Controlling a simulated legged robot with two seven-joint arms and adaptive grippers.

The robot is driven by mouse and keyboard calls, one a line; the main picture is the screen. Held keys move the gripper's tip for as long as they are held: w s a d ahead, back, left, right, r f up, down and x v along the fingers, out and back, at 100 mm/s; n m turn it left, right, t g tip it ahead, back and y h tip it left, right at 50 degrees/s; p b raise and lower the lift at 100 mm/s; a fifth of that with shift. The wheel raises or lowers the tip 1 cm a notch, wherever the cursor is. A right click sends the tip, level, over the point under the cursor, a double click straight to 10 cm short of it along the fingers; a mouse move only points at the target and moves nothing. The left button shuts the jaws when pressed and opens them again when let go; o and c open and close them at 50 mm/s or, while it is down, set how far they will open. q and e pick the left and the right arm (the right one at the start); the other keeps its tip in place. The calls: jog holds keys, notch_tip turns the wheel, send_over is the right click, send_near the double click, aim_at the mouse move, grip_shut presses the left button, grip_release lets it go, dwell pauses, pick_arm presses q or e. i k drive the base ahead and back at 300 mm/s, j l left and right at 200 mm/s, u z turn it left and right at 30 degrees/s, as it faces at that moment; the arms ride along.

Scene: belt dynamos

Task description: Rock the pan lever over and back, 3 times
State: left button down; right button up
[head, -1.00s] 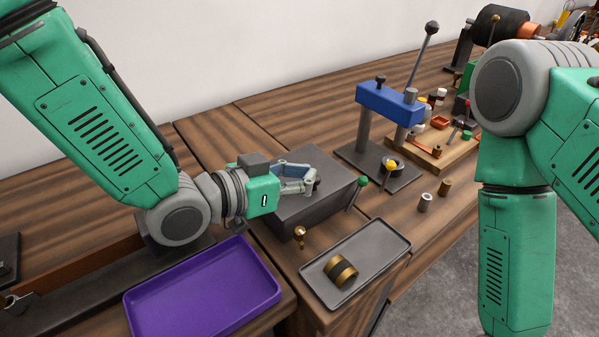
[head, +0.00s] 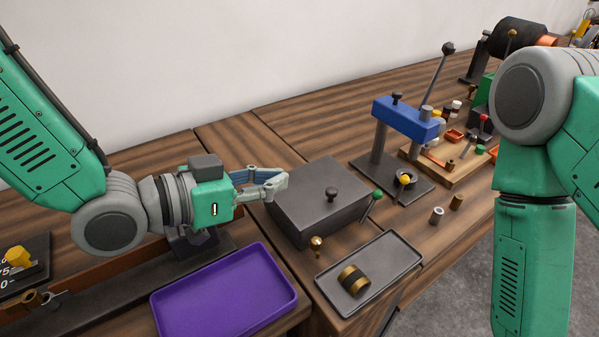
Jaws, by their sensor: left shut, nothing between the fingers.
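A dark grey box (head: 290,215) with a small black knob (head: 331,193) on its top stands on the bench. A short lever with a green ball (head: 377,195) stands at the box's right side and leans to the right. A brass knob (head: 316,242) sits at the box's front. No label shows which of these is the pan lever. My left gripper (head: 281,184) is shut and empty, at the box's left back edge and apart from the black knob and the green-ball lever. My right arm stands at the right, with its gripper out of view.
A grey tray (head: 395,250) holding a black and brass roller (head: 353,279) lies in front of the box. A purple tray (head: 225,298) is at front left. A blue-topped press (head: 405,118) with a tall lever stands behind right. Two small cylinders (head: 437,215) stand near the right edge.

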aim_at(377, 193)
jog(key=k, duration=1)
